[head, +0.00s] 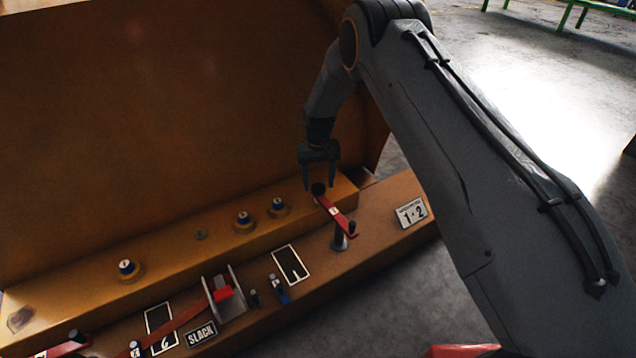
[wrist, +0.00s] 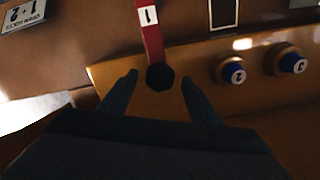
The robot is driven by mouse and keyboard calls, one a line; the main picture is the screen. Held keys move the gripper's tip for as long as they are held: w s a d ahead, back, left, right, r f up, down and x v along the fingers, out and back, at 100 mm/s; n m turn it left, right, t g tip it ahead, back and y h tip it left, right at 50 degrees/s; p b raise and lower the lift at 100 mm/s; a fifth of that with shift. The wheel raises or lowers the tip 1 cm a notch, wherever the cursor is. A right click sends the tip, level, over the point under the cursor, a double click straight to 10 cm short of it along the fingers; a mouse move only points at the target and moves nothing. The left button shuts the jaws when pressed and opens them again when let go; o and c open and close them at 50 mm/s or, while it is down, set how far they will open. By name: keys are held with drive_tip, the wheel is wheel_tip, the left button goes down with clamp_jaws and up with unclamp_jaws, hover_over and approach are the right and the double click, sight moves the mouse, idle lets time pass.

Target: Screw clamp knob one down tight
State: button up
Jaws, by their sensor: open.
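Clamp knob one is a black, faceted knob (wrist: 160,76) at the end of a red clamp bar (wrist: 149,35) labelled 1. In the head view the knob (head: 318,189) sits on the raised tan ledge, and the red bar (head: 336,214) slants from it down to a dark post (head: 339,238) on the lower step. My gripper (head: 319,185) is open and points down over the knob. In the wrist view my gripper's fingers (wrist: 160,79) stand on either side of the knob, with a gap on both sides. Whether the fingertips reach down to its height I cannot tell.
Blue-and-white numbered caps (head: 278,204) stand along the ledge; caps 2 (wrist: 233,72) and 3 (wrist: 292,63) are right of my fingers. A tall tan wall (head: 150,110) rises behind the ledge. A "1+2" sign (head: 411,213), a SLACK sign (head: 201,333) and a bracket (head: 226,295) occupy the lower step.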

sight(318, 187)
wheel_tip(318, 187, up, 7)
drive_tip(key=p, duration=0.1)
drive_tip(key=shift+r, duration=0.1)
idle(0.3)
